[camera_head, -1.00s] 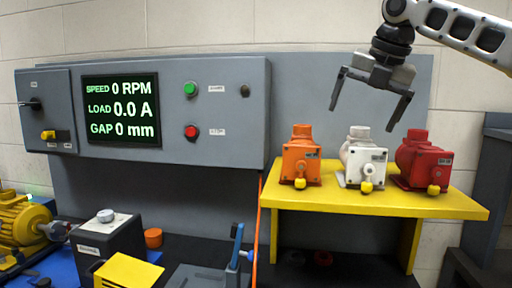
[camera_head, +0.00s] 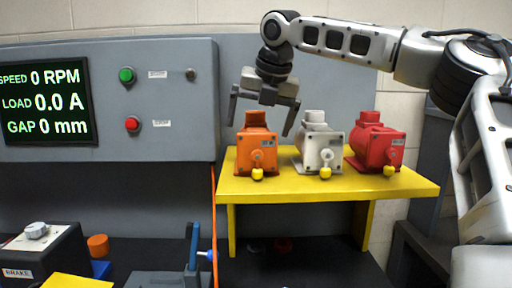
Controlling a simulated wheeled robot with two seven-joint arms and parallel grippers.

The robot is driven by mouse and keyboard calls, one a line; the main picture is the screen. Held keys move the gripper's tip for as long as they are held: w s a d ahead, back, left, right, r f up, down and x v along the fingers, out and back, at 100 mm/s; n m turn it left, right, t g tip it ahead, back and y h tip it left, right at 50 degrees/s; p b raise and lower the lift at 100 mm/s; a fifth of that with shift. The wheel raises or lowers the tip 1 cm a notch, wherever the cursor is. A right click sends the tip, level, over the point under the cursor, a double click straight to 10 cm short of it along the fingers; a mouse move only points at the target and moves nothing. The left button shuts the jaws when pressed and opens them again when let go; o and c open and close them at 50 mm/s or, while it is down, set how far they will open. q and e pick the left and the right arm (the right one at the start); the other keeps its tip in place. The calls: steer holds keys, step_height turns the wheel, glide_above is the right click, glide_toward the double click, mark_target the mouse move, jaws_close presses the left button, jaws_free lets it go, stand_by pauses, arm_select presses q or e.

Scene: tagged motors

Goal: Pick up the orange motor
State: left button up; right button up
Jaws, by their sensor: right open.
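The orange motor (camera_head: 257,146) stands at the left end of the yellow shelf (camera_head: 330,189). A white motor (camera_head: 319,148) stands in the middle and a red motor (camera_head: 376,145) to its right. My right gripper (camera_head: 260,128) is open, fingers pointing down. In the picture its fingertips lie on either side of the orange motor's top, the right one between the orange and white motors. I cannot tell its exact depth or whether it touches the motor. My left gripper is not in view.
A grey control panel (camera_head: 170,100) with a display (camera_head: 45,103) and green and red buttons stands left of the shelf. Below it are a dark box labelled BRAKE (camera_head: 45,255), a blue-handled tool (camera_head: 194,248) and an orange cap (camera_head: 98,245). A grey board rises behind the motors.

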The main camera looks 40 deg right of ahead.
mark_target(255, 127)
steer(key=x, duration=0.5)
steer(key=shift+s+d+f, duration=0.1)
steer(key=shift+s, duration=0.1)
steer(key=c, duration=1.8)
steer(key=shift+r, duration=0.35)
steer(key=shift+c, duration=1.3)
steer(key=shift+w, duration=0.1)
step_height(255, 127, up, 18)
steer(key=shift+f, duration=0.25)
